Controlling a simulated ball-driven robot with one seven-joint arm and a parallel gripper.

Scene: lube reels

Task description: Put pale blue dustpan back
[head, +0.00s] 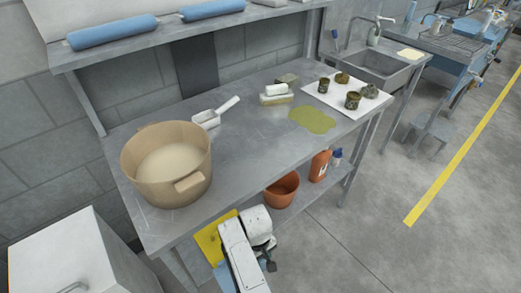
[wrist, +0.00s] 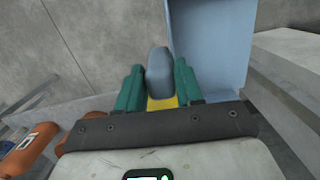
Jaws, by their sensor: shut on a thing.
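The pale blue dustpan (wrist: 212,45) fills the upper middle and right of the wrist view, its flat face and raised side edge showing. Its grey-blue handle (wrist: 159,70) stands between the green fingers of my gripper (wrist: 159,82), which is shut on it. In the head view, my arm comes in at the bottom, in front of the metal workbench (head: 245,150). A small pale blue patch (head: 223,274) beside my arm there may be part of the dustpan. The fingertips are hidden in that view.
A green puddle (head: 313,120) lies there. Below are a terracotta pot (head: 282,189) and orange bottle (head: 320,166).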

